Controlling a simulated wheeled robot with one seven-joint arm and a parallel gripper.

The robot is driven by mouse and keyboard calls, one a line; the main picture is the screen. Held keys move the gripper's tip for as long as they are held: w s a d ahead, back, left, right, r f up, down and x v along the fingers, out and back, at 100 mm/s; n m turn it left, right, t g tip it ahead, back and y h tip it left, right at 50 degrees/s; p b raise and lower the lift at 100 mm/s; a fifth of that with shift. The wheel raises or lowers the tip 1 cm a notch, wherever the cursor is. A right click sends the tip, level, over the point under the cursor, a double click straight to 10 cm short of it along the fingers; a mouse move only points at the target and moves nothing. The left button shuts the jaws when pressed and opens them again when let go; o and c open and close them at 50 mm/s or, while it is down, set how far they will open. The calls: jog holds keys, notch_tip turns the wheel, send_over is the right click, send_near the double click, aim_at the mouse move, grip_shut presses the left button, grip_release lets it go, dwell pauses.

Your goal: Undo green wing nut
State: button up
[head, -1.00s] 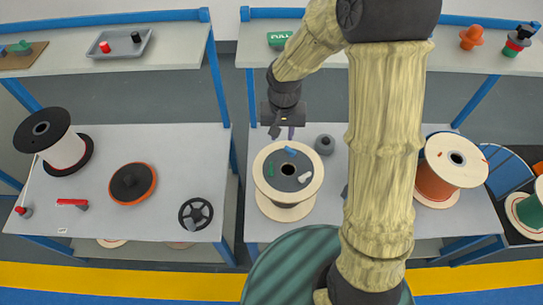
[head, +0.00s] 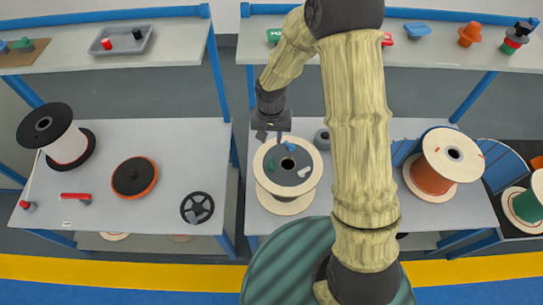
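The green wing nut (head: 271,165) is a small green piece on the left of the dark hub of a pale wooden spool (head: 288,207). A blue wing nut (head: 290,146) sits at the back of the hub and a white one (head: 304,172) at its right. My gripper (head: 270,137) is above the back left of the spool, just behind the green wing nut in the picture. Its two fingers are apart with nothing seen between them. The height of the gap to the nut is hard to tell.
A grey round part (head: 322,139) stands behind the spool at its right. An orange spool (head: 432,178) is on the right of the same table. The left table (head: 100,210) holds a black-and-white spool (head: 66,145), an orange-rimmed disc (head: 135,177) and a black handwheel (head: 197,207).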

aim_at(271, 160)
notch_tip(271, 160, down, 12)
jog(key=shift+f+p, duration=0.1)
jog(key=shift+p, duration=0.85)
grip_shut()
